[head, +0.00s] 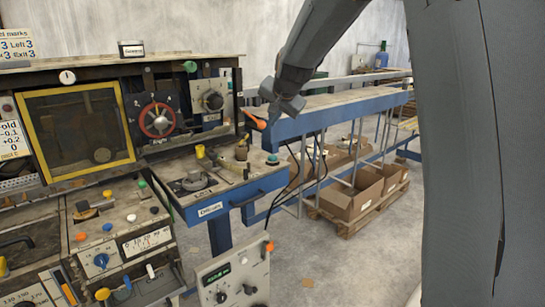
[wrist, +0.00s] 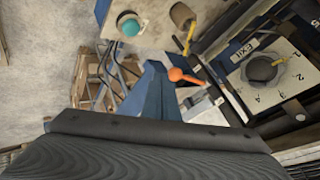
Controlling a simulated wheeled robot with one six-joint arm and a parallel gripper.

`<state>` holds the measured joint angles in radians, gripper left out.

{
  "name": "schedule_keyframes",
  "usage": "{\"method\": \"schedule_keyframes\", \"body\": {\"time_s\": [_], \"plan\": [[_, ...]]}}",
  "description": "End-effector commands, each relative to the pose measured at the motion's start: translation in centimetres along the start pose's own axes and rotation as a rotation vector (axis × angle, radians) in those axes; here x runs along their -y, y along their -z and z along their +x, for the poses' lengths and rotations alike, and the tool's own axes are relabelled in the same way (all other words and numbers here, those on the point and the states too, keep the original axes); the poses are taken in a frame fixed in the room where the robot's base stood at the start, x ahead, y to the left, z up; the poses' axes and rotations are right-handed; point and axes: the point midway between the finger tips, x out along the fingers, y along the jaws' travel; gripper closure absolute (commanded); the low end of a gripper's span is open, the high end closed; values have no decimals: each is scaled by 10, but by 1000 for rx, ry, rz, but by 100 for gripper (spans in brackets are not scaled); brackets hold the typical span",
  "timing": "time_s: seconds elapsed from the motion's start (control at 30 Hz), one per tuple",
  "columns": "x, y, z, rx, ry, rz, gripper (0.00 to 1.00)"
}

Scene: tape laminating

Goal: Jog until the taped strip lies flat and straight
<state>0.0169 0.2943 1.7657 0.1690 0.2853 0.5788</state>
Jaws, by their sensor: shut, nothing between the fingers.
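My gripper (head: 270,92) hangs from the arm at the top middle of the head view, shut and empty. It is just above an orange-tipped lever (head: 255,121), and I cannot tell whether they touch. The lever's orange knob also shows in the wrist view (wrist: 175,74), beyond a dark curved surface that fills the bottom. A teal button (head: 272,159) is on the panel below; it also shows in the wrist view (wrist: 130,26). A yellow-framed window (head: 78,128) is at left, its inside dark. I cannot make out a taped strip.
A red handwheel (head: 157,119) and a grey dial (head: 212,100) are right of the window. The dial shows beside an EXIT label in the wrist view (wrist: 262,69). A blue-edged bench (head: 335,118) runs right. Cardboard boxes (head: 350,200) lie beneath on a pallet.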

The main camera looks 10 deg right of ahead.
Motion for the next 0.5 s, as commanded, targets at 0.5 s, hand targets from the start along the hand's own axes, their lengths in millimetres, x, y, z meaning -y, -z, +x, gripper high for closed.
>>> {"method": "schedule_keyframes", "body": {"time_s": [0.5], "plan": [[-14,-14,19,1,-1,-1,100]]}}
